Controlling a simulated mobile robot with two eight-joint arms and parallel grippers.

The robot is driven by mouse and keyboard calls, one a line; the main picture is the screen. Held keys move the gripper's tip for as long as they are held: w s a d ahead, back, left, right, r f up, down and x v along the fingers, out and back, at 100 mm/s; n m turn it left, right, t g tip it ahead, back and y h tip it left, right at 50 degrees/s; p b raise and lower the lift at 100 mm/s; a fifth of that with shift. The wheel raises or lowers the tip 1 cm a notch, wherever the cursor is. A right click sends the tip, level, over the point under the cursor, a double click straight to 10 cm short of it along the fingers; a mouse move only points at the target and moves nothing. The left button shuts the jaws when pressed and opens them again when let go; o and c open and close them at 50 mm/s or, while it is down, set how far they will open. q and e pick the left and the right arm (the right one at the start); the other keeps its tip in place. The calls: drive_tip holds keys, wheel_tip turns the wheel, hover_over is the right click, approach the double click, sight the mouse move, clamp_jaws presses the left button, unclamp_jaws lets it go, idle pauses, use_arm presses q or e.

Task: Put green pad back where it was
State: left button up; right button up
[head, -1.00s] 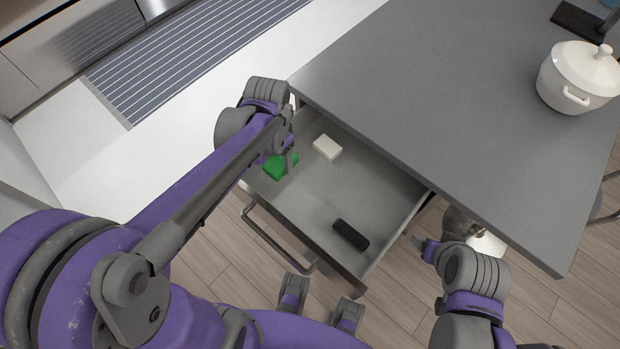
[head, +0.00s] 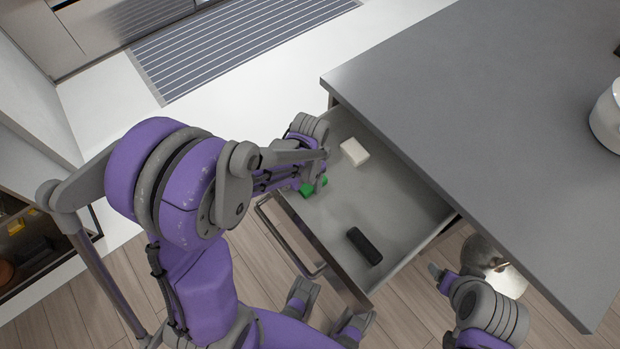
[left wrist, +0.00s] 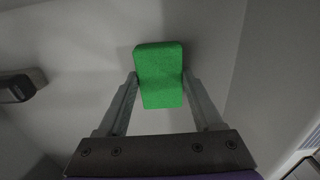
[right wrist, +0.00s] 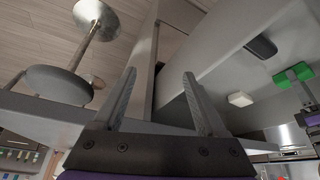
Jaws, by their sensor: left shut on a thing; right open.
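The green pad (head: 316,187) is at the left part of the open drawer (head: 403,198), partly covered by my left gripper in the head view. In the left wrist view the green pad (left wrist: 160,75) sits between the fingers of my left gripper (left wrist: 160,88), which is shut on its sides. It also shows in the right wrist view (right wrist: 293,76). I cannot tell whether it touches the drawer floor. My right gripper (right wrist: 158,80) is open and empty, outside the drawer by its right front corner.
A white block (head: 354,152) lies in the drawer behind the pad, and a black block (head: 364,246) lies nearer the front right. The grey countertop (head: 480,110) overhangs the drawer's back. A white pot (head: 608,118) stands on it. The drawer's middle is clear.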

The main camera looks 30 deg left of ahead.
sight(310, 181)
use_arm(q)
drive_tip(key=shift+f, duration=0.2)
drive_tip(key=o, duration=1.4)
drive_tip(key=shift+o, duration=0.2)
drive_tip(key=shift+r, duration=0.25)
wheel_tip(310, 181, up, 12)
drive_tip(key=p, duration=0.2)
